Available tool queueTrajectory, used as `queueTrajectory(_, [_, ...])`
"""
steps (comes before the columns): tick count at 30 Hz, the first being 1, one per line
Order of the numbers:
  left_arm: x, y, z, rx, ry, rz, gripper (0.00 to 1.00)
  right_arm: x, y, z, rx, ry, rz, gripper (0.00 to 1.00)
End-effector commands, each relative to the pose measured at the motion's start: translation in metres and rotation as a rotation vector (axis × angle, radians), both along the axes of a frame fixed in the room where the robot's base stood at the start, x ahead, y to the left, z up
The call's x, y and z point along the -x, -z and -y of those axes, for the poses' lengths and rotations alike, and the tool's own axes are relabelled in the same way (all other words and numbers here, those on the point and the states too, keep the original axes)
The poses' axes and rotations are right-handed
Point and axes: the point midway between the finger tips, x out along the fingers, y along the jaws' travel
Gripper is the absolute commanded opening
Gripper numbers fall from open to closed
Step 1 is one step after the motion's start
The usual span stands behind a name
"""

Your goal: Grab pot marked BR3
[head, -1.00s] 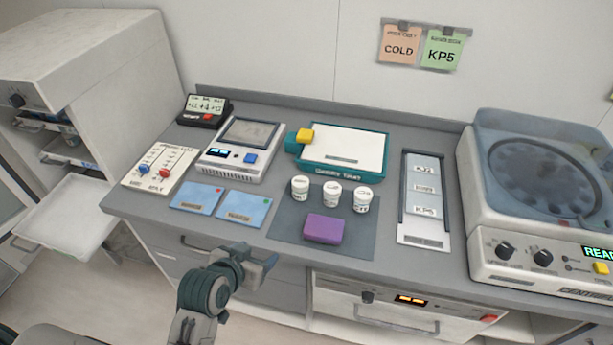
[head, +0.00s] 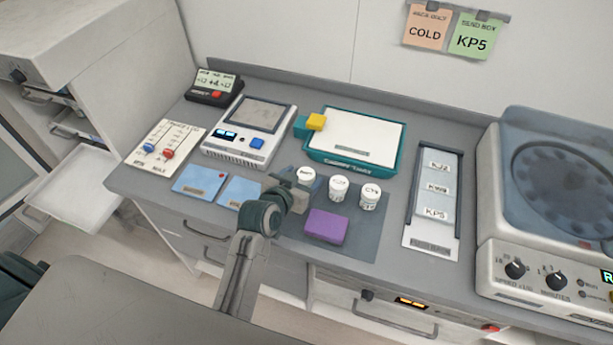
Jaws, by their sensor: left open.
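Three white lidded pots stand in a row on a dark grey mat (head: 362,244): the left pot (head: 306,175), the middle pot (head: 339,188) and the right pot (head: 370,196). Their lid markings are too small to read surely, so I cannot tell which is BR3. My left gripper (head: 291,183) is open at the left pot and hides part of its lower side. I cannot tell whether it touches the pot. All pots look upright. My right gripper is not in view.
A purple block (head: 325,226) lies in front of the pots. Blue cards (head: 199,180) lie to the left, and a teal-framed tray (head: 352,140) with a yellow piece (head: 316,121) is behind. A label rack (head: 433,200) and a centrifuge (head: 553,215) stand to the right.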

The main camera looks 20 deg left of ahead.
Motion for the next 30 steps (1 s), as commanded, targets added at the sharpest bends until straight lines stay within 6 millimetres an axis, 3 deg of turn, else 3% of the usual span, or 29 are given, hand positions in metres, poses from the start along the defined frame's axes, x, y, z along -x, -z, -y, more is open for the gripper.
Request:
queueTrajectory(5, [-0.022, 0.007, 0.006, -0.001, 0.001, -0.001, 0.67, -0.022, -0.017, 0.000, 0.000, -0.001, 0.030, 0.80])
queueTrajectory(9, [-0.033, 0.014, 0.008, 0.000, 0.000, -0.001, 0.67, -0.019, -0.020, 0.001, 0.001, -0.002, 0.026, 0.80])
queueTrajectory(17, [-0.036, 0.016, 0.008, 0.000, 0.000, -0.001, 0.67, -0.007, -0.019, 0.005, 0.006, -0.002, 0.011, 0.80])
queueTrajectory(25, [-0.035, 0.016, 0.008, 0.000, 0.000, -0.001, 0.18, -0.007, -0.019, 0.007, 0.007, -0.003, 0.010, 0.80])
queueTrajectory(30, [-0.035, 0.016, 0.008, 0.000, 0.000, -0.001, 0.18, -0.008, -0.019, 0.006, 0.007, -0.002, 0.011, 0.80])
